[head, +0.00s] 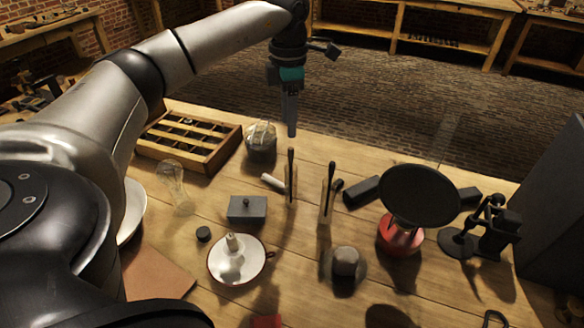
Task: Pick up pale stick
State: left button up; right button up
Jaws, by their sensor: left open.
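A short pale stick (272,181) lies on the wooden table, just left of a thin upright tool with a dark handle (291,178). My left gripper (291,131) reaches in from the upper left and points down. It is open and empty, held above the table's far side, beyond the pale stick in the picture. The pale stick is apart from the gripper. Its right end comes close to the upright tool, and I cannot tell whether they touch. My right gripper is not in view.
A second upright dark-handled tool (327,192) stands to the right. A black disc (420,194) on a red base stands right.

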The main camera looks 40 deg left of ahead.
aim_at(291, 148)
pick_arm(q)
notch_tip(291, 148, down, 5)
jog(key=shift+r+b, duration=0.1)
jog(key=shift+b, duration=0.2)
jog(key=shift+s+d+f+b, duration=0.1)
jog(key=shift+d+f+b, duration=0.15)
jog(key=shift+f, duration=1.1)
jog(key=shift+s+d+f+b, duration=0.1)
jog(key=shift+f+b, duration=0.1)
jog(key=shift+f, duration=1.15)
jog(key=shift+c, duration=0.3)
grip_shut()
